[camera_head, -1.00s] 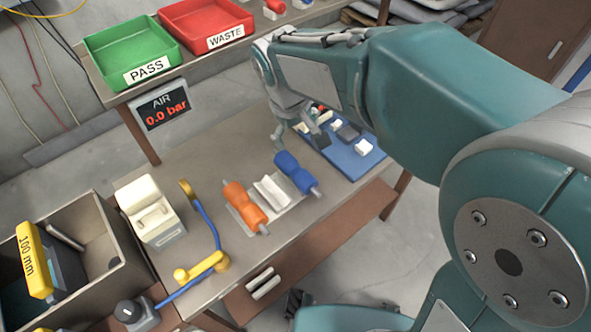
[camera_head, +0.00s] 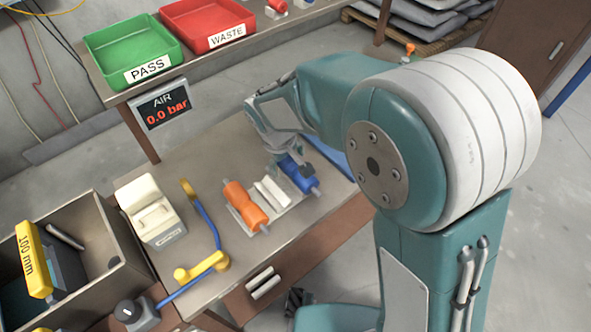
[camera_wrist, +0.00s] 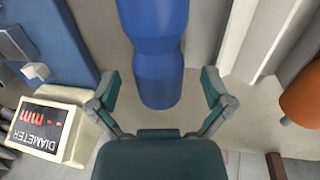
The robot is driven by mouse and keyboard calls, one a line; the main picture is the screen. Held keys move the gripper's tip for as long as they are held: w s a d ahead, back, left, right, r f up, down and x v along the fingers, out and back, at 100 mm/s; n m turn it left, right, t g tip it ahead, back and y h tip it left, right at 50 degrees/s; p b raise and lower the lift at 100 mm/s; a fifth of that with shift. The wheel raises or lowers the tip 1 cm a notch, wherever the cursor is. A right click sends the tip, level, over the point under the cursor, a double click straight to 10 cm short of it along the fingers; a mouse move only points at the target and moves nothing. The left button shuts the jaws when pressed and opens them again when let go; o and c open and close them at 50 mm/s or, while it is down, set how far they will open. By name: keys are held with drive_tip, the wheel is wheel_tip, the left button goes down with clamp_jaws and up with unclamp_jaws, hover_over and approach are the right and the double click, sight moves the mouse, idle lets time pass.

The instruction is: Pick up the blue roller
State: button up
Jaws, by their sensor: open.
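The blue roller (camera_head: 297,174) lies on the right of a light plate on the bench, with a metal shaft end showing. In the wrist view the blue roller (camera_wrist: 158,55) runs from the top edge down between the two fingers. My gripper (camera_wrist: 158,95) is open, with one finger on each side of the roller and a visible gap on both sides. In the head view my gripper (camera_head: 290,160) is over the blue roller and partly hides it. I cannot tell how high the fingers are above the plate.
An orange roller (camera_head: 244,206) lies left of the blue one, with a white ridged block (camera_head: 272,193) between them. A diameter readout (camera_wrist: 48,125) and a blue tray (camera_wrist: 65,40) are close on the left in the wrist view.

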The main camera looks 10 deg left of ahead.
drive_tip(key=shift+d+f, duration=0.1)
drive_tip(key=shift+f, duration=0.3)
clamp_jaws()
drive_tip(key=shift+r, duration=0.15)
drive_tip(key=shift+w+r, duration=0.1)
drive_tip(key=shift+r, duration=0.2)
wheel_tip(320, 180, up, 2)
drive_tip(key=shift+r, duration=0.15)
drive_tip(key=s+a+r, duration=0.2)
drive_tip(key=s+r, duration=0.8)
drive_tip(key=s, duration=0.4)
drive_tip(key=shift+a, duration=0.15)
